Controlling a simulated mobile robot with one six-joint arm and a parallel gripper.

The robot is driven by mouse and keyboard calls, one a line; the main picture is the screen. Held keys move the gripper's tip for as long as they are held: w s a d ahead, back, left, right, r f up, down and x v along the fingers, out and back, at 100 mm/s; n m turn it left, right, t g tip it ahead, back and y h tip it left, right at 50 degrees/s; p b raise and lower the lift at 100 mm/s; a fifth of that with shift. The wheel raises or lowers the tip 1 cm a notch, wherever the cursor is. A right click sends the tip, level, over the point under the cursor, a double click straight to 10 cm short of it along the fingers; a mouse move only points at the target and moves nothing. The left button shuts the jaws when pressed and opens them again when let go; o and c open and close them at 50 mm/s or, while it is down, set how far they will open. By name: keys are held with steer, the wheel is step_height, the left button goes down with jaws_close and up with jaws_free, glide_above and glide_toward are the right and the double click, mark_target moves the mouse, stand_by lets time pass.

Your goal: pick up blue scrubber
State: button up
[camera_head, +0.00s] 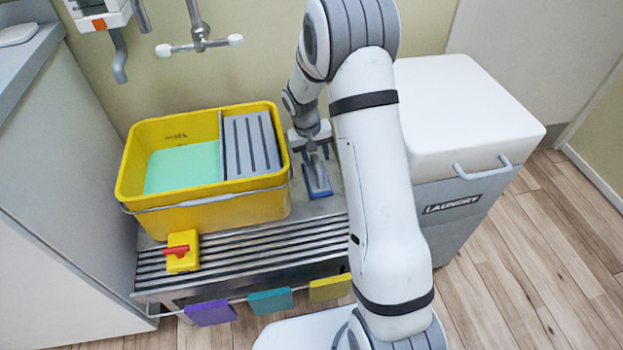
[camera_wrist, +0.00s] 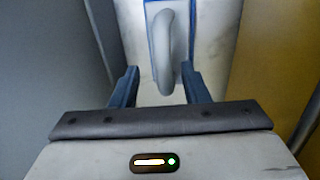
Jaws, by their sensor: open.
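The blue scrubber (camera_head: 318,178) lies on the slatted metal bench, in the narrow space between the yellow bucket and the laundry bin. In the wrist view its pale grey loop handle (camera_wrist: 166,45) points toward me, with blue edging around its base. My gripper (camera_head: 312,150) is over the far end of the scrubber. In the wrist view my gripper (camera_wrist: 159,72) is open, with one dark blue finger on each side of the handle's near end. I cannot tell whether either finger touches it. My arm hides part of the bench.
The yellow bucket (camera_head: 205,199) with greenish water and a grey wringer stands close on the left. The white-lidded laundry bin (camera_head: 465,110) stands close on the right. A yellow block with a red handle (camera_head: 182,252) sits at front left. Coloured cloths (camera_head: 270,301) hang from the front rail.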

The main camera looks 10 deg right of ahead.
mark_target(316, 162)
step_height(316, 162, down, 4)
steer(key=shift+d+r+b, duration=0.1)
steer(key=shift+d+b, duration=0.05)
steer(key=shift+b, duration=0.6)
steer(key=shift+c, duration=0.3)
jaws_close()
